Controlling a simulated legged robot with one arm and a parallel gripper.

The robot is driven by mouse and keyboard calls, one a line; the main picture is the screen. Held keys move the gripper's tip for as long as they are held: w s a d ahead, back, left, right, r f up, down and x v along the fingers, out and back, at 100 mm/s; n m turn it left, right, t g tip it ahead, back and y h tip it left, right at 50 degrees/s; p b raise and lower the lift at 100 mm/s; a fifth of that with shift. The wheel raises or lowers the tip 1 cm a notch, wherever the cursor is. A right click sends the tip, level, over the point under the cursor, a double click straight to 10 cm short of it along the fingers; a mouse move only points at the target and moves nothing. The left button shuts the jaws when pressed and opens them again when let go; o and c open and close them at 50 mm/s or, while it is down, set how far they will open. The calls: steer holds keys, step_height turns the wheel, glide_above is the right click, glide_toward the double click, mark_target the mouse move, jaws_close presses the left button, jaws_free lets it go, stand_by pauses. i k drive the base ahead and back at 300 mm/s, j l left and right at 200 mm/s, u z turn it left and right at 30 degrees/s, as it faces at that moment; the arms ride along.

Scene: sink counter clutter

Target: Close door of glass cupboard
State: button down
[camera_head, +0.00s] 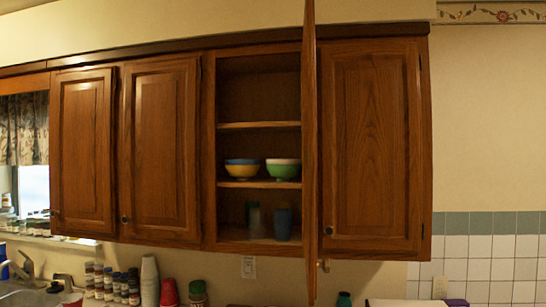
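The wooden cupboard (224,205) hangs on the wall, with one compartment standing open. Its open door (311,150) swings straight out toward me on the right side of that compartment and shows nearly edge-on. A small knob (326,265) shows near the door's lower end. Inside, a yellow and blue bowl (241,169) and a green and white bowl (283,169) sit on a shelf. A blue cup (282,224) and a greenish glass (254,220) stand on the bottom shelf. No glass pane is visible in the door. My gripper is not in view.
Shut doors flank the opening: two on the left (160,150) and one on the right (370,150). Below are a faucet (28,265), several spice jars (122,285), stacked white cups (150,280) and a dark bottle (198,293). The space before the cupboard looks clear.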

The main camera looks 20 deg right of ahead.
mark_target(309, 56)
steer(key=k+l, duration=0.1)
steer(key=l, duration=0.3)
steer(key=k+l, duration=0.15)
steer(key=l, duration=0.25)
steer(key=k+l, duration=0.1)
steer(key=l, duration=0.35)
steer(key=i+l+z, duration=0.3)
steer(key=k+j, duration=0.05)
steer(key=k, duration=0.05)
